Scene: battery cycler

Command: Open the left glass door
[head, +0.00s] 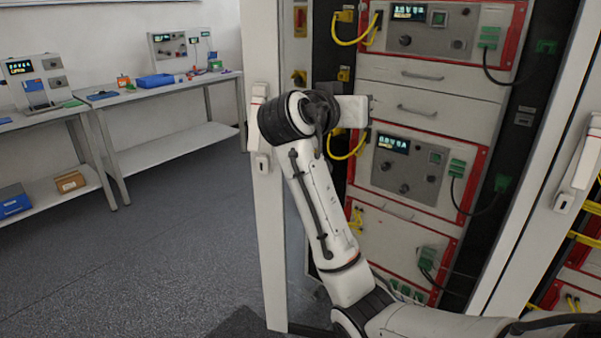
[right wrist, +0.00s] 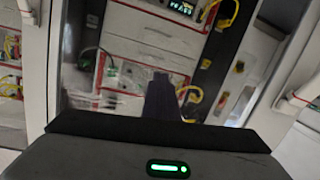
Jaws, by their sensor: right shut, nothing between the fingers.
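The left glass door (head: 266,215) stands swung open in the head view, its white frame at an angle to the cabinet and its white handle (head: 259,112) on the near edge. My right arm reaches up from the bottom, and its wrist overlaps the door's inner side. My right gripper (head: 370,107) is in front of the cabinet's open left bay, apart from the handle. Its dark fingers (right wrist: 160,97) are shut and empty in the right wrist view. I cannot tell whether the wrist touches the door. My left gripper is not in view.
The cabinet's drawers (head: 432,94) and instruments with yellow and black cables lie behind my right arm. The right door's handle (head: 577,165) is at the right edge. Benches (head: 160,86) stand at the far left, with clear floor (head: 180,255) before them.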

